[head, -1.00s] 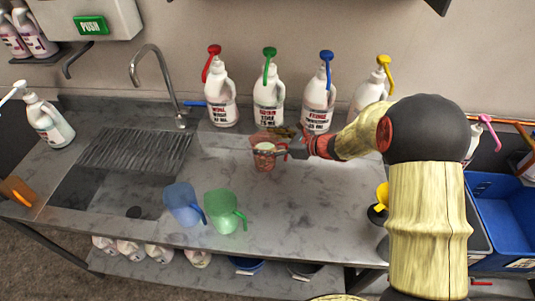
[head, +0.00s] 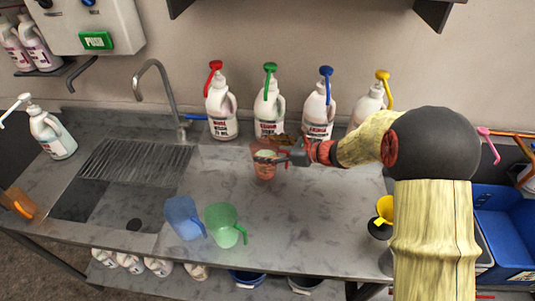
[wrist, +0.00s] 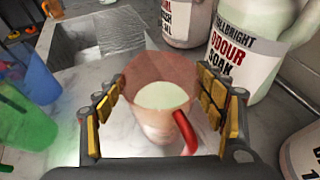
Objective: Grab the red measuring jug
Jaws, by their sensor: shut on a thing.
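The red measuring jug (head: 264,170) is translucent, with a red handle, and stands upright near the back middle of the grey counter. It fills the middle of the wrist view (wrist: 160,75), its handle (wrist: 185,133) toward the near right and something pale showing inside. My gripper (head: 270,157) reaches in from the right and is shut on the jug. In the wrist view its yellow-padded fingers (wrist: 162,97) lie on both sides of the jug. I cannot tell whether the jug's base touches the counter.
White bottles with red (head: 221,110), green (head: 269,110), blue (head: 318,112) and yellow (head: 367,105) pumps stand close behind. A blue jug (head: 182,218) and a green jug (head: 223,228) stand front left. The sink (head: 110,205) is left. The front middle counter is clear.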

